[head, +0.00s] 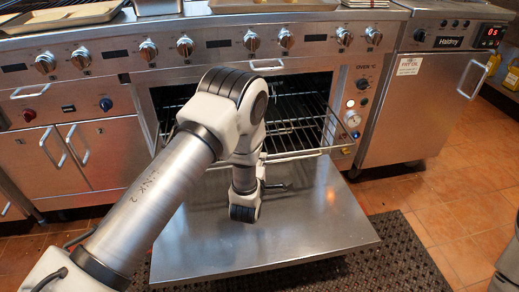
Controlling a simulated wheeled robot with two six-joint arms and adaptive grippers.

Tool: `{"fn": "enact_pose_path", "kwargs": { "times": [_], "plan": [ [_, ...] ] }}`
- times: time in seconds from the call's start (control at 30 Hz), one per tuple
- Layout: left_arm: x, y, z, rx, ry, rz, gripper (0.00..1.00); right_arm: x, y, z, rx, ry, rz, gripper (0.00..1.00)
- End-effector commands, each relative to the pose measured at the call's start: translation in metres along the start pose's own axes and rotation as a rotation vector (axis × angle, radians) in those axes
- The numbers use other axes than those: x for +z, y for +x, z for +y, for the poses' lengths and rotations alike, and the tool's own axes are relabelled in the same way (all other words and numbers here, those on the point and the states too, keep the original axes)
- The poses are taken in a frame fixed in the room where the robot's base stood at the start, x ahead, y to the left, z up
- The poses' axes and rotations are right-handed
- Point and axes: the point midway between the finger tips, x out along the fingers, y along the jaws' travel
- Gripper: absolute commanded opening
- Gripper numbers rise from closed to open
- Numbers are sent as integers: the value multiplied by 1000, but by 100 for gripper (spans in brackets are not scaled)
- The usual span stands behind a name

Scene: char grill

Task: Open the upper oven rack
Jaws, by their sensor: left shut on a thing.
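The oven door (320,225) is folded down and lies flat in front of the open oven. Inside is a dark cavity with wire racks. The upper oven rack (307,153) shows its light front bar at the oven mouth, right of my wrist; its left part is hidden by my arm. My left gripper (262,178) is low in front of the oven mouth, over the door, and is shut on the rack. Its fingertips are mostly hidden behind my wrist, so the exact grip point is not clear. My right gripper is not in view.
A row of knobs (250,41) and a handle rail run above the oven. The fryer cabinet (420,105) stands close on the right, with a vertical handle. Cabinet doors (95,150) are on the left. A perforated dark mat (400,262) lies under the door; tiled floor is clear to the right.

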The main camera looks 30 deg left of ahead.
Motion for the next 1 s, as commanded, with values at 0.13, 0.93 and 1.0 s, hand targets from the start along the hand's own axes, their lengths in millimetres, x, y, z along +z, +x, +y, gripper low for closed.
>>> {"fn": "enact_pose_path", "kwargs": {
  "times": [0.13,0.93,1.0],
  "plan": [
    [3,-12,-7,-14,0,1,0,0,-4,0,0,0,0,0],
    [5,-14,-6,-5,-1,1,35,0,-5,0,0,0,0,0],
    [5,-17,-5,-5,0,1,35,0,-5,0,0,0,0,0]
  ]
}}
